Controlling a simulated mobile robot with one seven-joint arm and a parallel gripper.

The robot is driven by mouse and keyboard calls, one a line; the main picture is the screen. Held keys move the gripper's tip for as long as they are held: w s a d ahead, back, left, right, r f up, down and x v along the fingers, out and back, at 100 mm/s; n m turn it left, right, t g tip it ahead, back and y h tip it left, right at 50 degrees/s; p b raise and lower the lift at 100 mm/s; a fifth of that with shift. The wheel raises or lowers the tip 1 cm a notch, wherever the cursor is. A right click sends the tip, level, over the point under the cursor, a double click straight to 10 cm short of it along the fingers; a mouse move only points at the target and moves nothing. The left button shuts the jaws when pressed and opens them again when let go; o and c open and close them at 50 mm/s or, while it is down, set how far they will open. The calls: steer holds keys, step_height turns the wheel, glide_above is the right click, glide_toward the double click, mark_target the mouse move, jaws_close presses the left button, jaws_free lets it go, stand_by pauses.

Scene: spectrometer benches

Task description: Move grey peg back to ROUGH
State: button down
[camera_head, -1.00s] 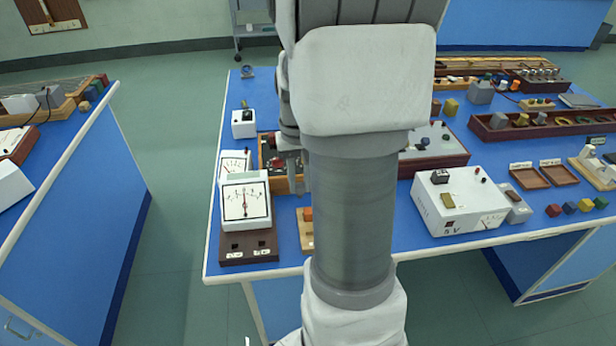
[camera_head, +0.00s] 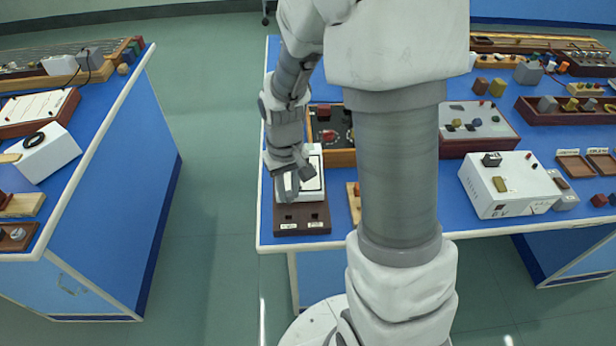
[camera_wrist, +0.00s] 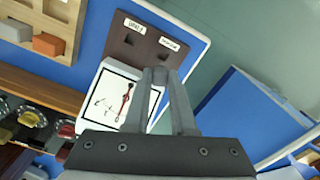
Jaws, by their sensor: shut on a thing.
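My gripper (camera_wrist: 160,80) has its two fingers closed together at the tips on a small grey peg (camera_wrist: 159,72), mostly hidden between them. In the head view my gripper (camera_head: 291,188) hangs over the near left part of the bench, in front of the white dial meter (camera_head: 313,160). A dark brown board (camera_head: 284,212) with two square holes and two white labels lies just below and nearer. In the wrist view the board (camera_wrist: 145,42) is just beyond the fingertips, with both holes visible and empty. The label words are too small to read surely.
The dial meter (camera_wrist: 103,106) stands against the board. A wooden block with an orange piece (camera_wrist: 48,44) lies beside the board. A wooden-framed box with knobs (camera_head: 341,157) is behind. The bench edge is close in front, with an aisle on the left.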

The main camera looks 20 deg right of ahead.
steer(key=shift+a+f, duration=0.15)
steer(key=shift+a, duration=0.15)
steer(key=shift+f, duration=0.1)
steer(key=shift+f, duration=0.1)
steer(key=shift+f+b, duration=2.6)
steer(key=shift+f, duration=0.5)
steer(key=c, duration=0.7)
jaws_free()
steer(key=shift+r, duration=0.15)
